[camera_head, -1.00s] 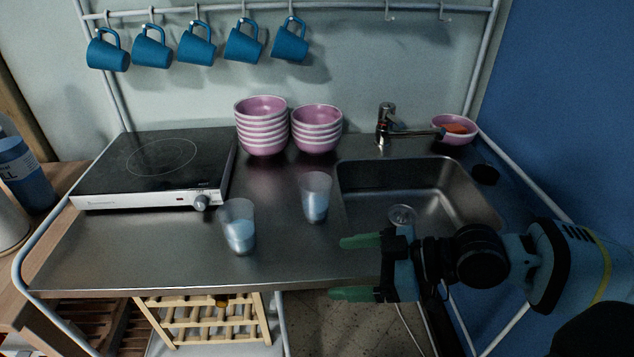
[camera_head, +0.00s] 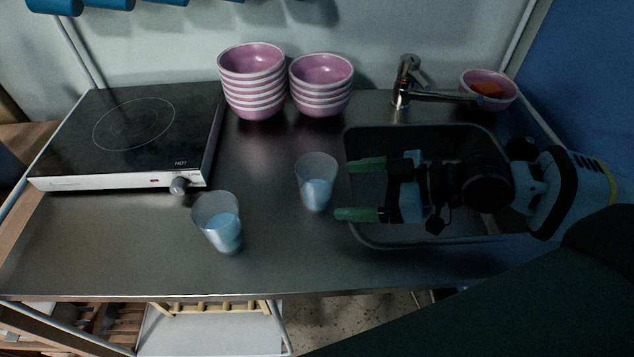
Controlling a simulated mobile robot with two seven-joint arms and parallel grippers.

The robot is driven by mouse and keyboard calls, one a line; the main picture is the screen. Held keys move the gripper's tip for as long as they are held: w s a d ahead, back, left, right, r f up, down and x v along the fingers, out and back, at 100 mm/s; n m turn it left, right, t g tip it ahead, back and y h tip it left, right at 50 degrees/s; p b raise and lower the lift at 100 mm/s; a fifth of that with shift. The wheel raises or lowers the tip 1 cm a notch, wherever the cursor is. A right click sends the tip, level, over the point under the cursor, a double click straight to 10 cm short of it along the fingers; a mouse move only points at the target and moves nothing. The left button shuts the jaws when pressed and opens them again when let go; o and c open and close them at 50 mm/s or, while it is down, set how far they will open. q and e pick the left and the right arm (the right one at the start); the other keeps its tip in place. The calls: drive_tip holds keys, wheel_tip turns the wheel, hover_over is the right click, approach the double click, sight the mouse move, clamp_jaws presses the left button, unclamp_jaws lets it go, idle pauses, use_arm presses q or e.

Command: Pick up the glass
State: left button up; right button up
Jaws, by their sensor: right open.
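Two clear glasses with a bluish lower part stand upright on the steel counter (camera_head: 120,245). The nearer-left glass (camera_head: 219,222) is close to the counter's front. The other glass (camera_head: 316,183) is farther right, beside the sink. My right gripper (camera_head: 352,189) is open, with green fingers pointing left. Its fingertips are just right of the right glass, one toward the back and one toward the front, with nothing visible between them. My left gripper is not in view.
A hotplate (camera_head: 135,125) is at the left. Two stacks of pink bowls, the left stack (camera_head: 252,82) and the right stack (camera_head: 321,85), stand at the back. The sink (camera_head: 375,231) lies under my right gripper. A faucet (camera_head: 405,80) and a pink bowl (camera_head: 489,90) are behind it.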

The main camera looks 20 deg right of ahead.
sight(317, 188)
drive_tip(key=shift+w+a+f, duration=0.2)
drive_tip(key=shift+w+a, duration=0.2)
drive_tip(key=shift+a, duration=0.2)
drive_tip(key=shift+w+a+f+p, duration=0.25)
drive_tip(key=shift+a+p, duration=0.05)
drive_tip(key=shift+p, duration=0.05)
drive_tip(key=shift+w+a, duration=0.15)
drive_tip(key=shift+a, duration=0.05)
drive_tip(key=x, duration=0.1)
drive_tip(key=p+x, duration=0.1)
drive_tip(key=x, duration=0.1)
drive_tip(key=shift+w+a+r, duration=0.1)
drive_tip(key=shift+w+a, duration=0.2)
drive_tip(key=shift+a, duration=0.05)
drive_tip(key=shift+w+a+f, duration=0.2)
drive_tip(key=shift+a+f, duration=0.1)
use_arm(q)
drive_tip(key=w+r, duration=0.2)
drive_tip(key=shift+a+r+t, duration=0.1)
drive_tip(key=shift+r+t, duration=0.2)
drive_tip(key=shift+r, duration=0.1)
use_arm(e)
drive_tip(key=shift+c, duration=0.4)
